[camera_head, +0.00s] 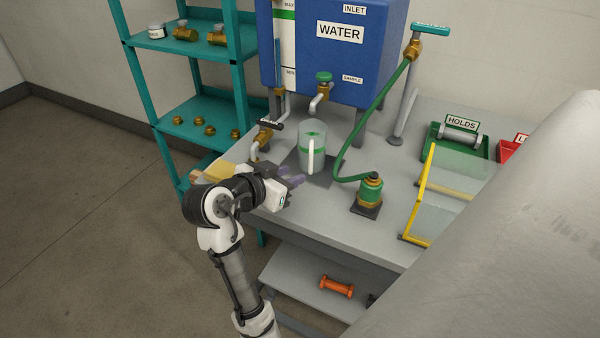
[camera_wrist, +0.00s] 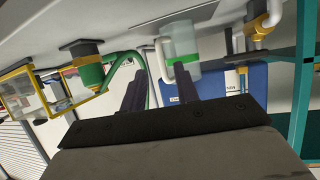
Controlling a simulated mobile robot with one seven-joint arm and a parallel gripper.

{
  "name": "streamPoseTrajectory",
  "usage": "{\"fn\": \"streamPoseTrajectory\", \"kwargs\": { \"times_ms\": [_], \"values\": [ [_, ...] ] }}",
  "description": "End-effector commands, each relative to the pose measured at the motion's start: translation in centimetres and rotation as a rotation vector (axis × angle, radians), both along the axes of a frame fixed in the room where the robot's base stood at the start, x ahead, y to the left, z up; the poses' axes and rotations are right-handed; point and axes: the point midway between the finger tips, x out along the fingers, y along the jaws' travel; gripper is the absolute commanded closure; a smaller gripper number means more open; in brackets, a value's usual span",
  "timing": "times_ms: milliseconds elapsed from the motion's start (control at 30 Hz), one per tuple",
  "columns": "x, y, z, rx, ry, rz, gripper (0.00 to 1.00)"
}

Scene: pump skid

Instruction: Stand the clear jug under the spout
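The clear jug (camera_head: 321,136), with a green band and a white handle, stands upright on a dark square pad (camera_head: 297,172) on the bench. Its handle faces my side. The SAMPLE spout (camera_head: 318,103), with a green knob, comes out of the blue WATER tank just above the jug's rim; I cannot tell whether its mouth is exactly over the opening. My gripper (camera_head: 294,182) is low in front of the jug, apart from it. In the upside-down wrist view, its two dark fingers (camera_wrist: 160,90) are spread and empty, with the jug (camera_wrist: 184,49) beyond them.
A brass valve (camera_head: 264,136) on a white pipe is left of the jug. A green hose runs to a green-and-brass fitting (camera_head: 370,190) at right. Beyond are a yellow-framed clear guard (camera_head: 426,190) and a green HOLDS tray (camera_head: 440,143). Teal shelving (camera_head: 188,118) stands left.

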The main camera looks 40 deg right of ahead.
Motion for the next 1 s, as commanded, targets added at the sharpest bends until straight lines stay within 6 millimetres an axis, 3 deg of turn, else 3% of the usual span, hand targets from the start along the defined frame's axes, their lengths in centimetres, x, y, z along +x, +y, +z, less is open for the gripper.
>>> {"fn": "streamPoseTrajectory", "kwargs": {
  "times_ms": [100, 300, 633, 767, 867, 967, 1000],
  "values": [
    [-0.3, 2.3, 1.0, -0.002, -0.003, 0.003, 0.69],
    [-0.9, 4.6, 2.0, -0.002, -0.001, 0.002, 0.69],
    [-1.0, 5.2, 2.2, -0.001, 0.000, 0.001, 0.69],
    [1.0, 6.7, 3.3, -0.046, -0.015, 0.093, 0.69],
    [5.3, 10.7, 5.8, -0.146, -0.058, 0.298, 0.69],
    [10.0, 18.0, 9.6, -0.290, -0.150, 0.580, 0.69],
    [11.5, 21.5, 11.2, -0.349, -0.197, 0.696, 0.69]
  ]
}}
